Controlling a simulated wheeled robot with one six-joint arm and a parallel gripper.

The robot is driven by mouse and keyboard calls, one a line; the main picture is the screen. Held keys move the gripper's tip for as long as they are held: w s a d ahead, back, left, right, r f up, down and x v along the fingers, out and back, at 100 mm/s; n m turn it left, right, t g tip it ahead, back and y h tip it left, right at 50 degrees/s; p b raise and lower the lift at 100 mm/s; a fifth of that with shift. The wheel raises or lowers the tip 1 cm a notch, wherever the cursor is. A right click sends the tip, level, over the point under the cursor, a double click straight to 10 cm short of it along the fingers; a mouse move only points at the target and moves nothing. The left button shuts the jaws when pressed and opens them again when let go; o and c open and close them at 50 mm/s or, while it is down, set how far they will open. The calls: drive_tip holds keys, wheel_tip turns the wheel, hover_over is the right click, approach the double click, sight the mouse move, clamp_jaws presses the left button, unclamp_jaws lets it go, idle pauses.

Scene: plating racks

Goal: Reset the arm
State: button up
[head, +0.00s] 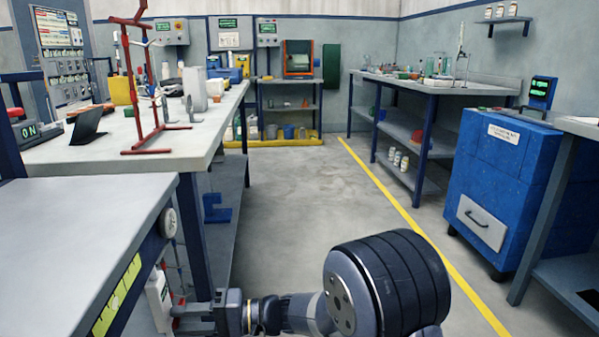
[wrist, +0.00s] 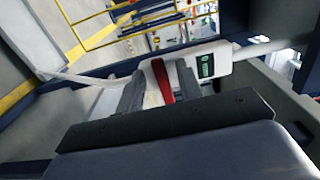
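My gripper (head: 185,317) is low at the bottom of the head view, beside the front table's leg. It points left at a white wall box (head: 158,297) with a red lever. In the wrist view, my gripper (wrist: 160,88) has its two fingers apart, with the red lever (wrist: 163,82) between them. A gap shows beside the lever, and I see no firm grip on it. The white box (wrist: 222,62) there carries a small green display. The lever's lower end is hidden behind the gripper body.
A grey table (head: 80,215) stands close on the left, with a workbench (head: 110,150) holding a red stand (head: 135,85) beyond it. A blue cabinet (head: 510,180) stands at the right. The floor (head: 300,200) between is clear, with a yellow line (head: 400,212).

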drive_tip(key=shift+r+m, duration=0.15)
drive_tip(key=shift+m, duration=0.25)
drive_tip(key=m+p, duration=0.2)
drive_tip(key=m, duration=0.1)
drive_tip(key=shift+w+r, duration=0.1)
drive_tip(key=shift+r, duration=0.3)
drive_tip(key=shift+m+p, duration=0.7)
drive_tip(key=shift+m, duration=0.1)
drive_tip(key=shift+f, duration=0.1)
